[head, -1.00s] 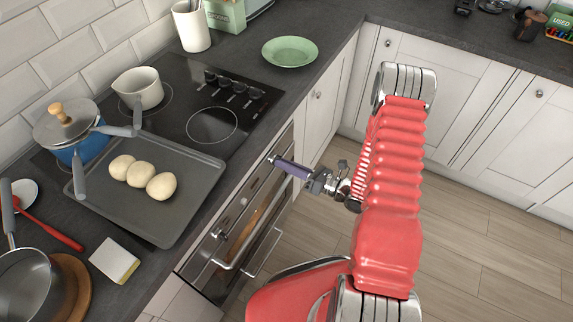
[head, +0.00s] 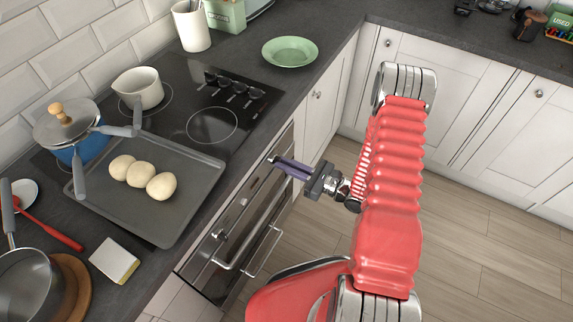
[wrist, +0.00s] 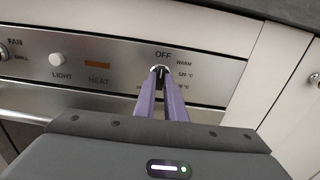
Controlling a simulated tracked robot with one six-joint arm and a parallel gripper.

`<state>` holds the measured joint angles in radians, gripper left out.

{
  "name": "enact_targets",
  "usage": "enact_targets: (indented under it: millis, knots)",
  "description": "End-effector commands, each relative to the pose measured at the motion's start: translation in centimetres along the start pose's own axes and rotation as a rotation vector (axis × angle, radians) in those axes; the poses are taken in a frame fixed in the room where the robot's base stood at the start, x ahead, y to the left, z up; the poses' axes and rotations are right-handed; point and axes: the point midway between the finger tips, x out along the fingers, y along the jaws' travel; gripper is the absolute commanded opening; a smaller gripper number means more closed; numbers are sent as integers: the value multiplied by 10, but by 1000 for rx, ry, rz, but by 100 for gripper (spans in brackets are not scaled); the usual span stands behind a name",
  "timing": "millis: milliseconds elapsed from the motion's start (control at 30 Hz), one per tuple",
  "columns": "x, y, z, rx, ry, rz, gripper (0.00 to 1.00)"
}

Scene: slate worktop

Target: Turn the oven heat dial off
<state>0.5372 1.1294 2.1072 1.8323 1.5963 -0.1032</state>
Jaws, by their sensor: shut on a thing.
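The oven heat dial (wrist: 160,70) is on the steel control panel (wrist: 120,75), directly below the printed word OFF in the wrist view. A dark mark shows on it between the fingertips, roughly upright under OFF; most of the dial is hidden by the fingers. My gripper (wrist: 161,75) is shut on the dial, one purple finger on each side. In the head view my gripper (head: 272,160) reaches the upper right of the oven front (head: 245,225), and the dial is too small to make out.
An amber HEAT indicator (wrist: 98,64) and a LIGHT button (wrist: 56,60) sit left of the dial. Oven handles (head: 235,255) project below the panel. A baking tray (head: 190,195) with dough balls lies on the counter above. The floor (head: 480,240) to the right is clear.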

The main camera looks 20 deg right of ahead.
Motion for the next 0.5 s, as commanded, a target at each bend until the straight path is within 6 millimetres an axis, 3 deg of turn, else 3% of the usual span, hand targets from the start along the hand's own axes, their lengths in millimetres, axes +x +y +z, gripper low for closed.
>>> enact_targets:
  millis: [333,367,500]
  knots:
    - [-1,-1,-2,-5,7,-5,0]
    - [-1,-1,-2,-4,7,-5,11]
    - [-1,-1,-2,-4,5,-4,21]
